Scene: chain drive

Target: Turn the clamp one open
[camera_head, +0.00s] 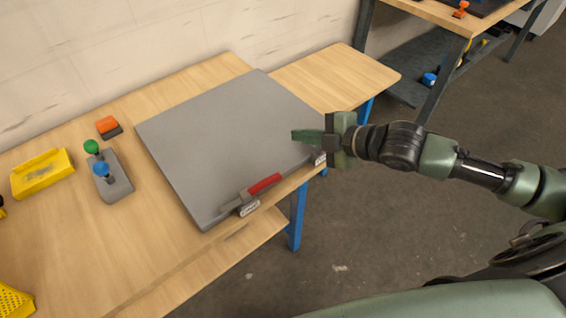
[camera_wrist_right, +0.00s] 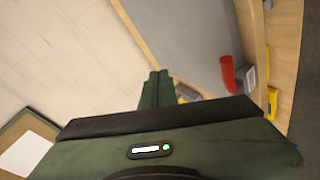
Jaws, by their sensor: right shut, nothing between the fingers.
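A clamp with a red handle (camera_head: 264,184) sits at the front edge of a large grey plate (camera_head: 215,130) on the wooden table. A small label is on its front, too small to read for certain. A second labelled clamp (camera_head: 319,158) at the plate's right corner is mostly hidden by my right gripper. My right gripper (camera_head: 300,136) is shut and empty, above the plate's right part, apart from the red handle. In the right wrist view, the shut fingers (camera_wrist_right: 155,84) show left of a red handle (camera_wrist_right: 228,73). My left gripper is not in view.
A grey box with green and blue knobs (camera_head: 113,180), an orange-topped block (camera_head: 108,126) and a yellow tray (camera_head: 43,173) stand left of the plate. A wall (camera_head: 150,40) runs behind the table. Another workbench (camera_head: 440,14) stands at the upper right.

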